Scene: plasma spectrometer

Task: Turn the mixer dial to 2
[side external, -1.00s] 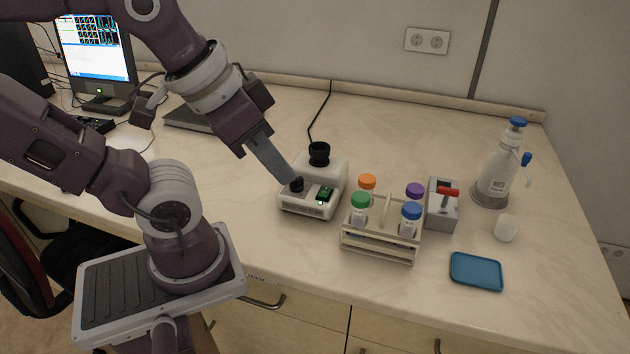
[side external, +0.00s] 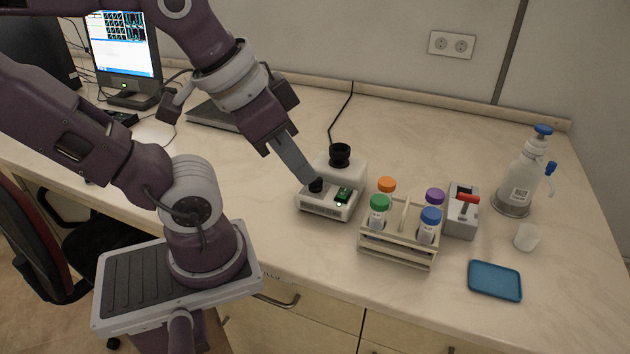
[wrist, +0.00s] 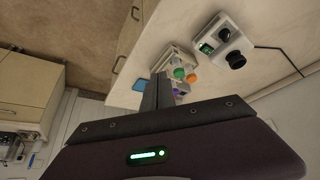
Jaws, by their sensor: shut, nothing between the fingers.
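The mixer (side external: 352,170) is a small white device with a black cup-like top (side external: 340,153). A small black dial (side external: 316,186) and a green-lit switch (side external: 343,195) sit on its low front part. The dial's marks are too small to read. My gripper (side external: 309,180) is shut and empty, pointing down with its fingertips close by the dial in the side view; I cannot tell whether they touch it. In the wrist view my gripper (wrist: 160,80) appears to the left of the mixer (wrist: 238,42), with a gap between them.
A wooden rack (side external: 398,256) of capped tubes stands right of the mixer. Beyond it are a grey device with a red lever (side external: 462,215), a wash bottle (side external: 522,180), a white cup (side external: 527,237) and a blue tray (side external: 494,281). A cable (side external: 341,115) runs behind the mixer.

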